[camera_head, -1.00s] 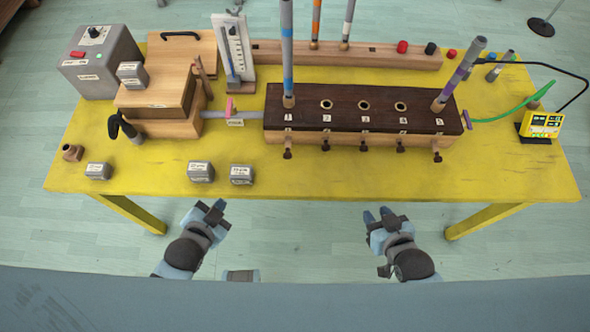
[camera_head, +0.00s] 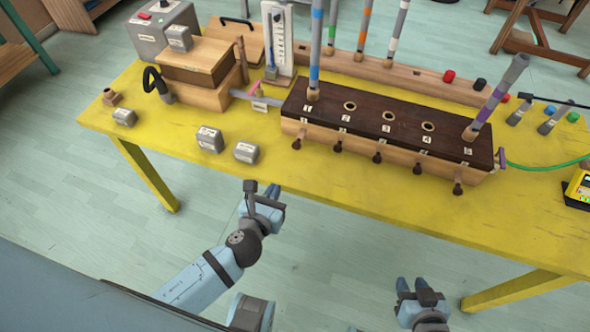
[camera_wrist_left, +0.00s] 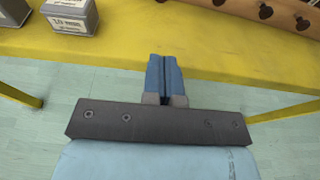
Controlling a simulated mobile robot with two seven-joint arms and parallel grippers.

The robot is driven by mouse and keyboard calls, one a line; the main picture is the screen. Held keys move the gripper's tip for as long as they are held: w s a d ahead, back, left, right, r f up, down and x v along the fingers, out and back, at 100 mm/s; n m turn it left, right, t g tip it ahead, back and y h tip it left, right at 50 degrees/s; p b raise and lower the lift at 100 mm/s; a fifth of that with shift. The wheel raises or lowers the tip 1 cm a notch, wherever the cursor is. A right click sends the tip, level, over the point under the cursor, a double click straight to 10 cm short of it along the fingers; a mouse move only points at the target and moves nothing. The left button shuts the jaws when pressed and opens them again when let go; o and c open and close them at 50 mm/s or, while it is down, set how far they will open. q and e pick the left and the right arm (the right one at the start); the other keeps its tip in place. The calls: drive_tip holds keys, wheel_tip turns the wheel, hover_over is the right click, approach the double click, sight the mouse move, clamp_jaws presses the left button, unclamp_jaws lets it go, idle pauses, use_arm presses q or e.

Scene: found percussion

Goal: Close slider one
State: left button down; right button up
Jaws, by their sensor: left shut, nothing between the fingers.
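The dark wooden wind chest (camera_head: 371,134) has a row of slider knobs along its front, below the numbers 1 to 5. The slider one knob (camera_head: 297,143) is the leftmost, sticking out under the label 1. How far it is pulled out is hard to tell. My left gripper (camera_head: 262,190) is shut and empty, in front of the table edge, below and left of that knob and apart from it. Its closed blue fingers (camera_wrist_left: 164,75) point toward the table in the wrist view, where several knobs (camera_wrist_left: 265,11) show at the upper right. My right gripper (camera_head: 415,285) is low in front of the table, its jaws unclear.
Two grey labelled weights (camera_head: 209,139) (camera_head: 246,153) stand near the front edge, left of the chest. Striped pipes (camera_head: 315,50) (camera_head: 497,98) rise from the chest. A wooden bellows box (camera_head: 200,76) stands at the left. The yellow table (camera_head: 380,200) is clear before the chest.

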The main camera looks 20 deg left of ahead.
sight(295, 148)
use_arm(q)
drive_tip(key=x, duration=0.8)
drive_tip(key=r+x, duration=0.1)
drive_tip(key=x, duration=0.4)
drive_tip(key=shift+a, duration=0.1)
drive_tip(key=shift+w, duration=0.55)
